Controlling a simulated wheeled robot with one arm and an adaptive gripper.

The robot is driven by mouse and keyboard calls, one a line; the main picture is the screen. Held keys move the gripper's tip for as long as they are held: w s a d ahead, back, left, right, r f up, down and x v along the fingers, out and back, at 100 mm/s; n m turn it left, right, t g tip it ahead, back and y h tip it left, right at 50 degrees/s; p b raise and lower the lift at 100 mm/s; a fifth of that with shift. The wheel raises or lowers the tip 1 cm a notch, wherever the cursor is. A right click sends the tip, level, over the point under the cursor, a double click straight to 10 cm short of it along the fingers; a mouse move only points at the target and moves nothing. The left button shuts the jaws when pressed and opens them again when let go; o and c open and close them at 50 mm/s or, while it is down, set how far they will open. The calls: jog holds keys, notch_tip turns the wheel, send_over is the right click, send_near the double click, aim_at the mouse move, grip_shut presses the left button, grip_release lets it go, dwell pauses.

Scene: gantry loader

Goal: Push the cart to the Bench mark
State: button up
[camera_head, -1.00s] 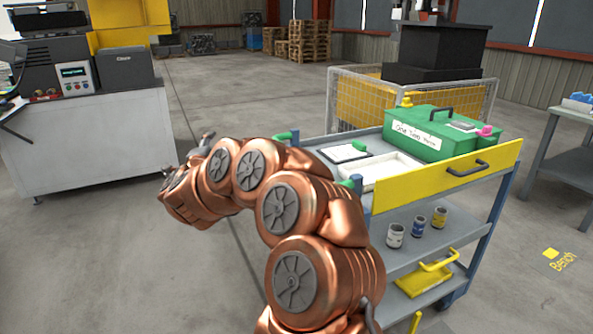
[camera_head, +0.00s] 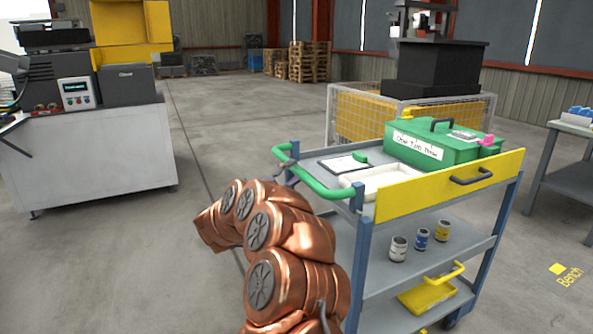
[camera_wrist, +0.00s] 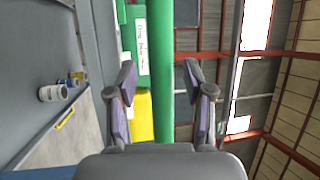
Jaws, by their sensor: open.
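The cart is blue-grey with a yellow front panel (camera_head: 450,185) and several shelves. Its green push handle (camera_head: 322,188) curves out from the left end. The yellow Bench mark (camera_head: 557,269) lies on the floor right of the cart. My copper arm is in front of the cart's left end. In the head view my gripper is mostly hidden, with a grey part near the handle. In the wrist view my gripper (camera_wrist: 160,82) is open, and the green handle (camera_wrist: 160,50) runs between its fingers in the picture. I cannot tell whether they touch it.
A green box (camera_head: 440,145), a white tray (camera_head: 380,180) and a clipboard ride on the cart's top, with several cans (camera_head: 422,240) below. A mesh cage (camera_head: 345,115) stands behind. A grey bench (camera_head: 565,165) is at right, and a machine counter (camera_head: 95,160) at left.

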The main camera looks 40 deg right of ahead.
jog(key=shift+w+d+r, duration=0.1)
jog(key=shift+d+r, duration=0.1)
jog(key=shift+d, duration=0.45)
jog(key=shift+d+r, duration=0.15)
jog(key=shift+d, duration=0.5)
grip_shut()
